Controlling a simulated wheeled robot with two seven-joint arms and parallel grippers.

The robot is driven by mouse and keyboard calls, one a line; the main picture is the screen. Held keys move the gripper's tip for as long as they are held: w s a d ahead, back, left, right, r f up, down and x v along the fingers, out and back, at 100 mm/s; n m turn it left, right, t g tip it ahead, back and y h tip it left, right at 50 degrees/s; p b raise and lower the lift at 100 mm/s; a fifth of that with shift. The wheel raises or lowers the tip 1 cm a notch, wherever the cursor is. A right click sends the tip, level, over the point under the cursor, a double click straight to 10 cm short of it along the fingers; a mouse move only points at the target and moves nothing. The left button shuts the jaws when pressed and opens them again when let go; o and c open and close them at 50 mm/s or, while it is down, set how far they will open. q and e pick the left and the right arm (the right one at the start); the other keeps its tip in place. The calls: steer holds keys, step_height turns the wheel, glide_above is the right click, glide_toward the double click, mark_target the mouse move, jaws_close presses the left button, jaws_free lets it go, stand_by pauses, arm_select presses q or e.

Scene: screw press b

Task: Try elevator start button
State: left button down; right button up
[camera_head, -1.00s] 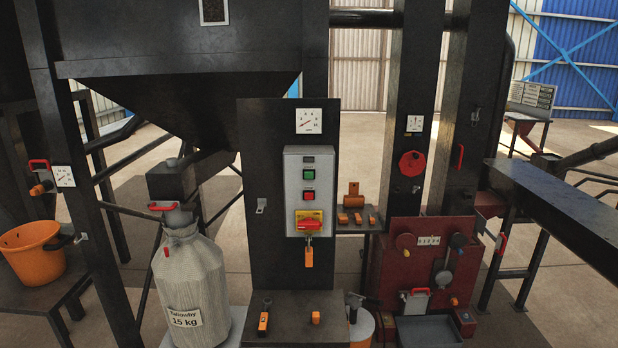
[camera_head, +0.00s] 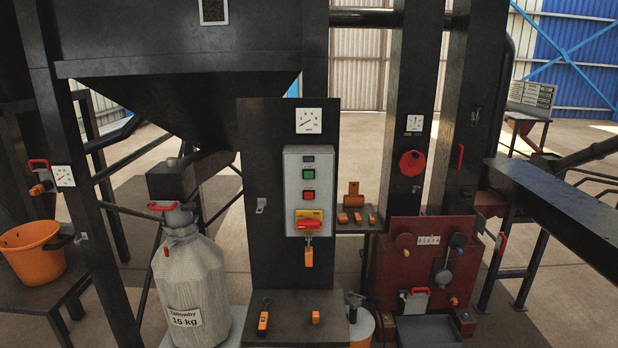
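A light grey control box (camera_head: 309,190) is fixed to a dark upright panel in the middle of the head view. It has a green button (camera_head: 308,174) near its top and a red button (camera_head: 308,195) below that. Lower down is a red rotary handle (camera_head: 309,224) on a yellow plate, with an orange tag or padlock (camera_head: 309,257) hanging under it. The small labels are too small to read, so I cannot tell which machine the green button belongs to. Neither of my grippers shows in the view.
A dark bench (camera_head: 290,318) below holds small orange-handled items. A white sack (camera_head: 190,285) stands at left, an orange bucket (camera_head: 32,250) further left. A red machine (camera_head: 425,265) and a dark sloping beam (camera_head: 560,205) are at right.

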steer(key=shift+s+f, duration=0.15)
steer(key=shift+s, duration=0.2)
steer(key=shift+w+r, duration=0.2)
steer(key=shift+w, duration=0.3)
